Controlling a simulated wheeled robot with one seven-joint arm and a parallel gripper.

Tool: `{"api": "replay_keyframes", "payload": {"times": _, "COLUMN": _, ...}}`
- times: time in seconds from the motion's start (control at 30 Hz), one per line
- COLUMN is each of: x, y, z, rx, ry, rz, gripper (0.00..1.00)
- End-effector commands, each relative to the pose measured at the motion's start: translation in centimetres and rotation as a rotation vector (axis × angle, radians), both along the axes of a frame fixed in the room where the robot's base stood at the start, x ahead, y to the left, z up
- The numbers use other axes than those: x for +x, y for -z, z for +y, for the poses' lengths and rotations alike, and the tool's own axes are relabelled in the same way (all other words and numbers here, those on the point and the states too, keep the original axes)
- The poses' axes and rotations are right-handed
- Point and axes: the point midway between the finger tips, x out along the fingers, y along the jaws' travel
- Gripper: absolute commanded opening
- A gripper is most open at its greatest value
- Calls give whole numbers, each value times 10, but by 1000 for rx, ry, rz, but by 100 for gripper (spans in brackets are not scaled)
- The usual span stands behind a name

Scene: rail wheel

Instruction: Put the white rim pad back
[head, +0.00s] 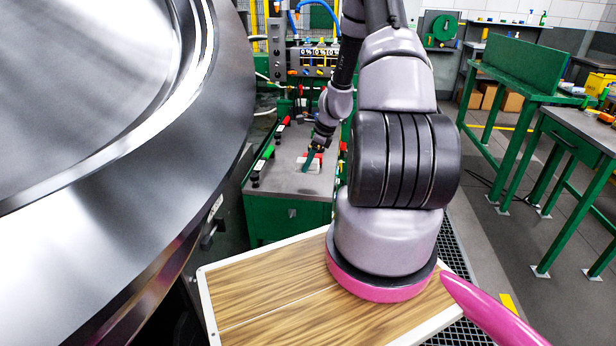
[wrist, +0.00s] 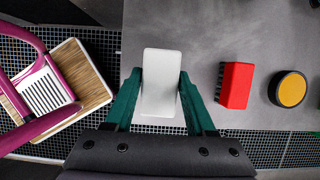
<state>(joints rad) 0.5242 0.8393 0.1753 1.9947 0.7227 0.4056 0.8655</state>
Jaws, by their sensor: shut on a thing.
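The white rim pad (wrist: 161,82) is a pale rounded block, upright in the wrist view, between the two green fingers of my gripper (wrist: 159,76). The fingers are shut on its sides. In the head view my gripper (head: 311,163) is small and far off, over the grey top of the green cabinet, with the white pad (head: 302,164) partly hidden by it. I cannot tell whether the pad touches the cabinet top or is just above it.
A red block (wrist: 236,85) and a black round piece with a yellow top (wrist: 291,89) lie right of the pad on the grey top (wrist: 215,30). The large metal wheel (head: 225,100) fills the left of the head view. Green workbenches (head: 530,85) stand right.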

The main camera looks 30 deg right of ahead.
Motion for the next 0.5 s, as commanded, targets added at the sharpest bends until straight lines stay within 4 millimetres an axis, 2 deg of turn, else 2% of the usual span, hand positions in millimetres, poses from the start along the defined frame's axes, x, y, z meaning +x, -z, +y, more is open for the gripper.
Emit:
{"api": "replay_keyframes", "payload": {"times": 0.23, "x": 0, "y": 22, "z": 0, "rx": 2, "ry": 2, "rz": 1, "gripper": 11}}
{"api": "replay_keyframes", "payload": {"times": 0.4, "x": 0, "y": 48, "z": 0, "rx": 3, "ry": 3, "rz": 1, "gripper": 11}}
{"api": "replay_keyframes", "payload": {"times": 0.5, "x": 1, "y": 53, "z": 0, "rx": 1, "ry": 1, "rz": -2, "gripper": 11}}
